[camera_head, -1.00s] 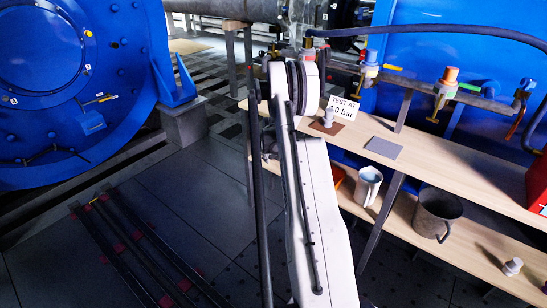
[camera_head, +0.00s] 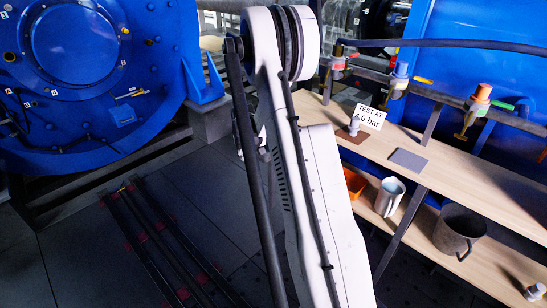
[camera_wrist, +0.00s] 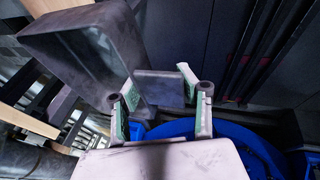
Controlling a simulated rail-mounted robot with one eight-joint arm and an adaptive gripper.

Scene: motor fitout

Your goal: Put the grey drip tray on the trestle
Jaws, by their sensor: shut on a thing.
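In the wrist view a dark grey, open, box-like tray (camera_wrist: 85,62), which I take to be the drip tray, hangs tilted at the upper left. A grey block-like part (camera_wrist: 165,86) beside it lies between the green-padded fingers of my gripper (camera_wrist: 158,84). My gripper is shut on the tray, seemingly at this part. In the head view my raised white arm fills the middle, and neither the gripper nor the tray shows. I cannot pick out the trestle with certainty in either view.
A two-level wooden bench (camera_head: 450,165) stands at the right, with a test sign (camera_head: 370,117), a grey square (camera_head: 408,159), a pale jug (camera_head: 390,197) and a dark bucket (camera_head: 458,232). Pipes and valves run behind. Red-marked rails (camera_head: 150,240) lie on the floor, left.

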